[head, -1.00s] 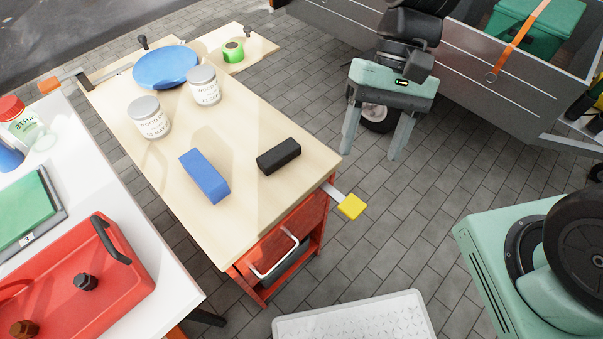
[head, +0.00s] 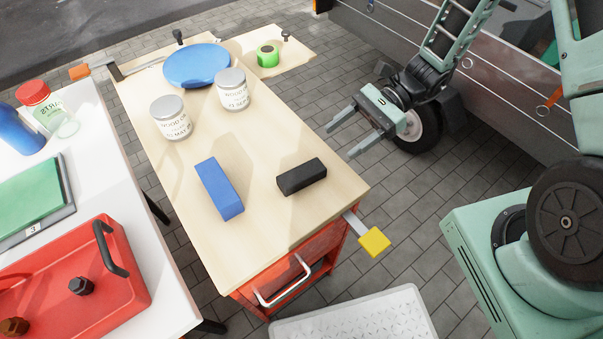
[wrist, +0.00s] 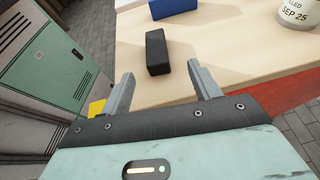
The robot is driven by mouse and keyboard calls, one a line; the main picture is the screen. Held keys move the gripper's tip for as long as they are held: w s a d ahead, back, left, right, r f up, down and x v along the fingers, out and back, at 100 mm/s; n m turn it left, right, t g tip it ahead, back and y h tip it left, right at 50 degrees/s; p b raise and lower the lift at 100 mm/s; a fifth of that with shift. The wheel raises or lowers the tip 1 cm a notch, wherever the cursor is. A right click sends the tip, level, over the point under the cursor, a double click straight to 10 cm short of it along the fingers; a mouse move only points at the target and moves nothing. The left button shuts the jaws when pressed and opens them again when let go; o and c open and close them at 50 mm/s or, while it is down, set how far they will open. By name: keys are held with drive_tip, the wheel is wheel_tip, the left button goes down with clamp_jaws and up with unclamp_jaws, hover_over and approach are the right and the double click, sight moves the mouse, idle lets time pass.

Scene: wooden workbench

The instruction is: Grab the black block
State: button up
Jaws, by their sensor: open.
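The black block (head: 301,177) lies on the wooden workbench (head: 265,215), near its right edge. In the wrist view the black block (wrist: 157,52) shows ahead of the fingers, roughly between their lines. My gripper (head: 337,139) is off the right side of the bench, its fingers pointing left toward the bench. In the wrist view my gripper (wrist: 163,82) has its two fingers wide apart with nothing between them. The block is apart from the fingers.
A blue block (head: 219,188) lies left of the black one. Two labelled cans (head: 171,118) (head: 232,90), a blue disc (head: 196,65) and green tape (head: 268,55) are farther back. A yellow-ended clamp (head: 374,242) juts from the bench's right corner. A red tray (head: 75,275) is at left.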

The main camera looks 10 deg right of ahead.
sight(310, 169)
drive_tip(key=x, duration=0.6)
drive_tip(key=shift+s+a+f, duration=0.1)
drive_tip(key=shift+s+p+x, duration=0.15)
drive_tip(key=shift+p+x, duration=0.1)
drive_tip(key=shift+x, duration=1.1)
drive_tip(key=shift+s+p+x, duration=0.15)
drive_tip(key=shift+p+x, duration=0.05)
drive_tip(key=shift+x, duration=1.15)
drive_tip(key=c, duration=1.1)
